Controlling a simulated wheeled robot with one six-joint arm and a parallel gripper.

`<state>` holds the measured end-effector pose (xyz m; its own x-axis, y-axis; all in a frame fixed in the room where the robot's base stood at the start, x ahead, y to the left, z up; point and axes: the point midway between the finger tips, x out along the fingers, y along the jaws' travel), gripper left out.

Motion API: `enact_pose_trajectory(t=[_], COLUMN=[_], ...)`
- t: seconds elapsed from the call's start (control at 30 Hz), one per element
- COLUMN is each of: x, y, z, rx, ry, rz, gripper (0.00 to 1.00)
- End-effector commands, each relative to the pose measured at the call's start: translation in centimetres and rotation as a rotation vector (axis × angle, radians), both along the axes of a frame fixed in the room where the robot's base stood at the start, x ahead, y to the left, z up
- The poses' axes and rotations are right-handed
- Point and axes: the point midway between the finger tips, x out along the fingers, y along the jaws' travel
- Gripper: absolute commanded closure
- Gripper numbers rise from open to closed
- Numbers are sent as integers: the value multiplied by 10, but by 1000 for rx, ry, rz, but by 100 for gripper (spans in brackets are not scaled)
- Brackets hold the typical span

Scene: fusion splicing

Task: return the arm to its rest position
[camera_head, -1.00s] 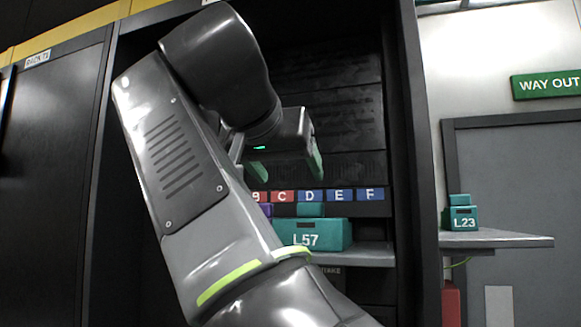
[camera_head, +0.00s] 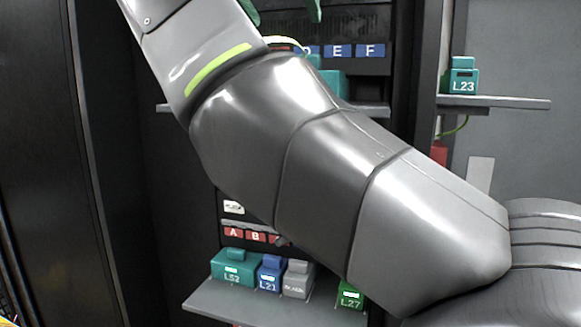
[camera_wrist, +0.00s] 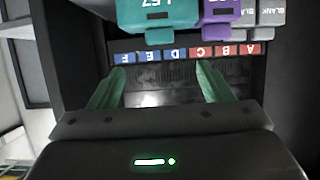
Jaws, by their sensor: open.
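My arm (camera_head: 330,170) crosses the head view from lower right to upper left, and its upper part runs out of the top edge. My gripper (camera_head: 283,10) shows only as two green fingertips at the top edge of the head view. In the wrist view my gripper (camera_wrist: 161,82) is open, its two green fingers wide apart with nothing between them. It is in front of the rack's lettered label strip (camera_wrist: 186,53), which appears upside down there.
In the wrist view, a teal L57 module (camera_wrist: 158,18), a purple module (camera_wrist: 220,14) and grey blanks are close by. Below my arm, a lower shelf (camera_head: 215,300) holds L52 (camera_head: 236,268), L21 (camera_head: 270,275), a grey module and L27 (camera_head: 350,296). L23 (camera_head: 462,80) stands on a side shelf.

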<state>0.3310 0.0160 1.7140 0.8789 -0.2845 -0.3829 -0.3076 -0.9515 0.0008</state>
Motion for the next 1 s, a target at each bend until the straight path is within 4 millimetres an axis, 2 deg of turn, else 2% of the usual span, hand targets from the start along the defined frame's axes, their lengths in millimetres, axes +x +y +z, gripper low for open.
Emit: enact_pose_trajectory(t=[0.7, 1.0], x=[49, 62], y=[-17, -20], z=[-21, -27], rx=[-1, -1], ry=[0, 0], rz=[-4, -2], gripper=[28, 28])
